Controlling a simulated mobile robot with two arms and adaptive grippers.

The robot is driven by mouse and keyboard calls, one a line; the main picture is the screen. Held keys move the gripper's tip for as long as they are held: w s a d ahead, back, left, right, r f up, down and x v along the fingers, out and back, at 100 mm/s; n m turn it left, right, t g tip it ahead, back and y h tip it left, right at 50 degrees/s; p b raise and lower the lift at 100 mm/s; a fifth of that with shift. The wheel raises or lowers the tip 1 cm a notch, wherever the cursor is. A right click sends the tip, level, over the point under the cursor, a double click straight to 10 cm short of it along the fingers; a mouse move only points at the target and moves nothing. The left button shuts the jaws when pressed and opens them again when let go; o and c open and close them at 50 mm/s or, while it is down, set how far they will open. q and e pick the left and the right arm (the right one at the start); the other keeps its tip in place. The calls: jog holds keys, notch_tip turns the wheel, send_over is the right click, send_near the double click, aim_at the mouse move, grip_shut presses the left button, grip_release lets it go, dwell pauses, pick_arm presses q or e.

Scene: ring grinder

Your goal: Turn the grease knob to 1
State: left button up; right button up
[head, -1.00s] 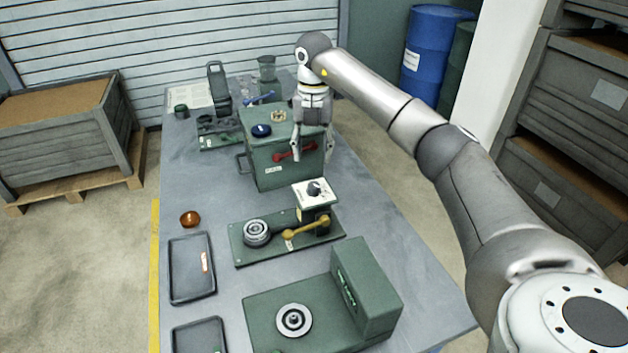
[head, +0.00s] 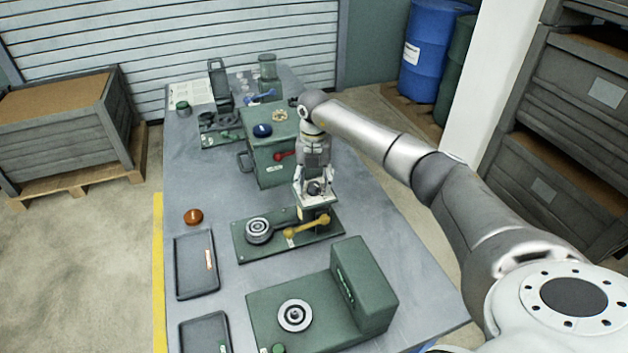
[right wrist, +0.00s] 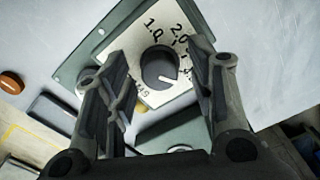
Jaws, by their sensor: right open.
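The grease knob (head: 314,188) is a dark round knob on a white dial plate (head: 303,197) atop a small dark box on a green base. In the right wrist view the knob (right wrist: 158,66) has a white mark pointing to the lower right, away from the "1.0" print at upper left; "2.0" is at upper right. My right gripper (head: 314,192) is open above the dial, pointing down. In the right wrist view its fingers appear on either side of the knob, with gaps; contact is not seen. My left gripper is not in view.
A yellow handle (head: 306,232) and a round metal part (head: 258,230) sit on the same green base. A green box (head: 262,166) with a red handle stands behind. A larger green machine (head: 360,290) is in front. Bare table lies at left around an orange cap (head: 193,217).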

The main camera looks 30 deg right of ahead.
jog(key=shift+c, duration=0.2)
jog(key=c, duration=1)
